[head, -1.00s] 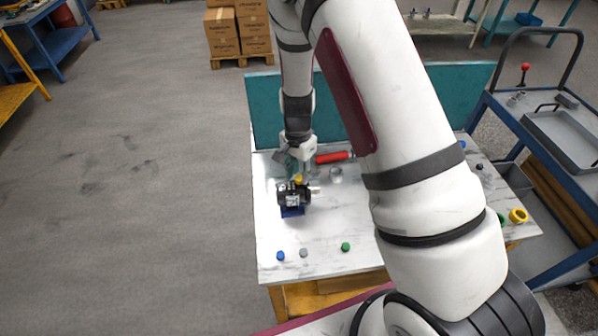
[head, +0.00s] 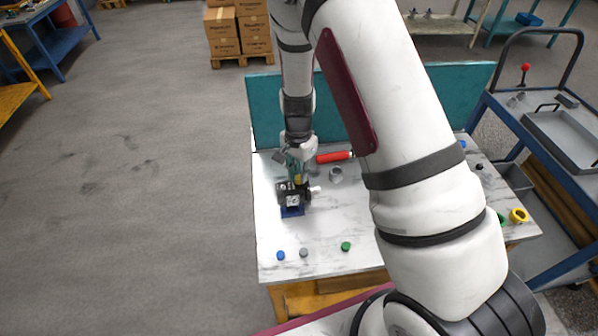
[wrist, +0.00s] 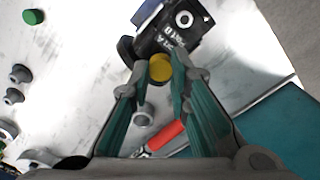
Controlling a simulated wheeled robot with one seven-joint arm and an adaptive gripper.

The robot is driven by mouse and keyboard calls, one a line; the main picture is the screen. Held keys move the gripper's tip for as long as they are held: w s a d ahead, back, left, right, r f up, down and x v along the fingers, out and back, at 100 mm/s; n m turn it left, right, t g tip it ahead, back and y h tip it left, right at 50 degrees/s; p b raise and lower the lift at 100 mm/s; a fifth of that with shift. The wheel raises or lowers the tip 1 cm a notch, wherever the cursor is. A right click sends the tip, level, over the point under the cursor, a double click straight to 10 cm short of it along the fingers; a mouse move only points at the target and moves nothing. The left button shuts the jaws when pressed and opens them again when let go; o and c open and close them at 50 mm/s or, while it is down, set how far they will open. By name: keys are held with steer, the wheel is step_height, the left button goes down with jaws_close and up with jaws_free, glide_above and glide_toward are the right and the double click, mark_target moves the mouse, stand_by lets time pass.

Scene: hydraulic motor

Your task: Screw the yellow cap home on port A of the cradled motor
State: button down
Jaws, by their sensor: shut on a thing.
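The dark motor (head: 293,194) sits on a blue cradle (head: 292,212) on the marble-topped table. In the wrist view the motor (wrist: 165,30) is at the top, with lettering, including an "A", on its face. The yellow cap (wrist: 160,68) is between my fingertips at the motor's near edge. My gripper (wrist: 161,72) is shut on it, a finger on each side. In the head view my gripper (head: 298,175) points down over the motor and largely hides the cap. Whether the cap is seated on the port thread cannot be told.
A red-handled tool (head: 334,157) and a metal ring (head: 336,174) lie behind and right of the motor. Blue (head: 281,256), grey (head: 304,253) and green (head: 346,246) caps lie along the front. A teal panel (head: 400,100) stands behind the table. The table's front middle is mostly clear.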

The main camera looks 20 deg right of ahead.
steer(key=m, duration=0.4)
steer(key=shift+m, duration=0.9)
steer(key=m, duration=0.4)
steer(key=shift+f+m+b, duration=0.1)
steer(key=shift+m+b, duration=0.2)
steer(key=c, duration=1.7)
jaws_free()
steer(key=n, duration=1)
steer(key=shift+p, duration=0.3)
